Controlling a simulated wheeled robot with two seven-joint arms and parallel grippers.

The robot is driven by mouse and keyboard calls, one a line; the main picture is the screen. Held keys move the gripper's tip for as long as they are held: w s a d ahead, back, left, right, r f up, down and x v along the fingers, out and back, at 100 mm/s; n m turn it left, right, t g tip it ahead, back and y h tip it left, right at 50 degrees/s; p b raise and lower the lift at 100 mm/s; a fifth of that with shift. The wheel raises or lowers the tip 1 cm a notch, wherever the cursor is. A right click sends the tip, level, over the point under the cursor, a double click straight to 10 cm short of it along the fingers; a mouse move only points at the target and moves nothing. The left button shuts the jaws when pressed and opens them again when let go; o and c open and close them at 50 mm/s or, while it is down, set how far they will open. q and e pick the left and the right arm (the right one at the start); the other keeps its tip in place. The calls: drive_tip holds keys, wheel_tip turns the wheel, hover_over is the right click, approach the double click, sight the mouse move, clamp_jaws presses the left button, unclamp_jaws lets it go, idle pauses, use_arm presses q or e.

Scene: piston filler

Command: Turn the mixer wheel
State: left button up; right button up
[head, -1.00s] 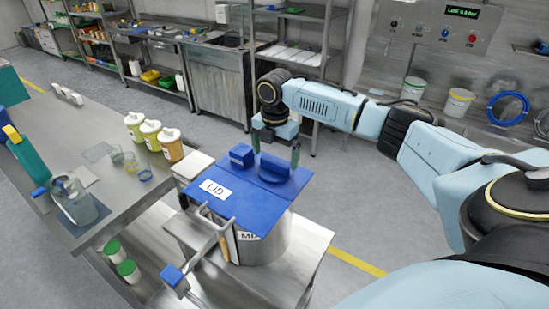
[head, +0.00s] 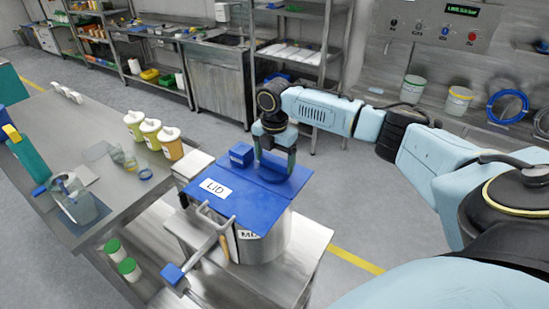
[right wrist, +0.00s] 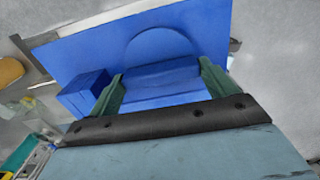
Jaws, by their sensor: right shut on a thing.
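The mixer (head: 268,241) is a steel drum with a partly hidden label on its front. Its flat blue cover (head: 232,205) carries a white "LID" tag. A blue rounded piece with a raised bar (head: 290,178) is on the cover; in the right wrist view the bar (right wrist: 160,75) crosses in front of a half-round blue shape. My right gripper (head: 274,172) is down over this piece, shut on the bar with a green finger at each end (right wrist: 160,88). A crank with a blue end block (head: 172,273) sticks out at the mixer's front left. My left gripper is out of view.
A smaller blue block (head: 241,154) stands on the cover left of my right gripper. A steel bench (head: 110,205) at left holds yellow-toned bottles (head: 152,135), glass vessels and a steel jug (head: 75,198). Green-capped jars (head: 129,268) stand below. The floor right of the mixer is clear.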

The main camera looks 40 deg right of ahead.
drive_tip(key=shift+r+m+p, duration=0.15)
drive_tip(key=shift+m+p, duration=0.65)
drive_tip(key=shift+p, duration=0.35)
drive_tip(key=shift+m+p, duration=0.8)
drive_tip(key=shift+m, duration=0.1)
drive_tip(key=m+p, duration=0.1)
drive_tip(key=m, duration=0.1)
drive_tip(key=shift+m, duration=0.3)
drive_tip(key=m, duration=1.8)
drive_tip(key=shift+m, duration=0.3)
drive_tip(key=shift+d, duration=0.1)
